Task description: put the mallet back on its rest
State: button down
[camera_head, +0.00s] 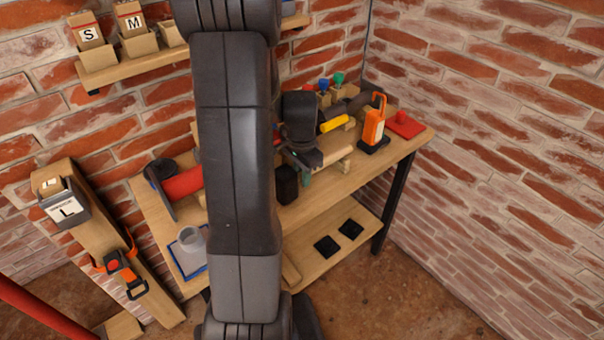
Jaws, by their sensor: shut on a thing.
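My gripper (309,163) is over the workbench, partly hidden by my own arm links. It is shut on a pale wooden handle (335,155), which looks like the mallet's. A black block (287,184) at the handle's lower left looks like the mallet's head; my arm partly covers it. A small wooden post (346,165) stands by the handle's right end and may be part of the rest. I cannot tell whether the handle touches it.
The workbench (400,150) carries an orange lamp-like tool (373,125), a red object (404,125), a yellow-handled tool (334,123) and a red cylinder (183,184). A grey jug (190,243) stands at lower left. The lower shelf (350,215) holds two black pads. Brick walls close the corner.

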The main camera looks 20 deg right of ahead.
jog(key=shift+f+b, duration=0.35)
jog(key=shift+f, duration=0.2)
jog(key=c, duration=0.5)
grip_release()
jog(key=shift+r+p, duration=2.95)
jog(key=shift+r, duration=1.1)
jog(key=shift+f, duration=0.15)
notch_tip(320, 180, down, 8)
jog(key=b, duration=0.6)
